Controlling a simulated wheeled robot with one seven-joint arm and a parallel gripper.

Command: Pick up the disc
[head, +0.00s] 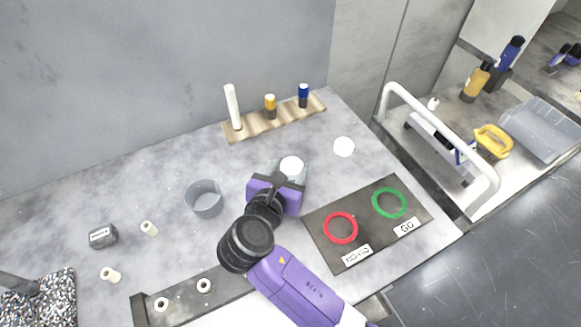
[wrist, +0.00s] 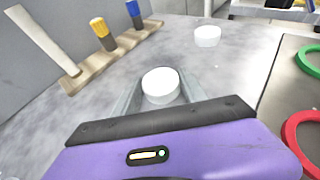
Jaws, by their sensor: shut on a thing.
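A white disc (wrist: 161,86) is between the two grey fingers of my gripper (wrist: 158,98) in the wrist view. In the head view the same disc (head: 291,166) shows just beyond my purple gripper body (head: 275,193), and the fingers (head: 298,172) are mostly hidden. My gripper is shut on this disc. I cannot tell whether the disc still touches the table. A second white disc (head: 344,147) lies on the table to the right and also shows in the wrist view (wrist: 207,36).
A wooden rack (head: 255,125) with a white stick and two bottles stands at the back. A grey cup (head: 204,198) is left of my gripper. A dark board (head: 322,220) with red (head: 341,228) and green (head: 389,203) rings lies right.

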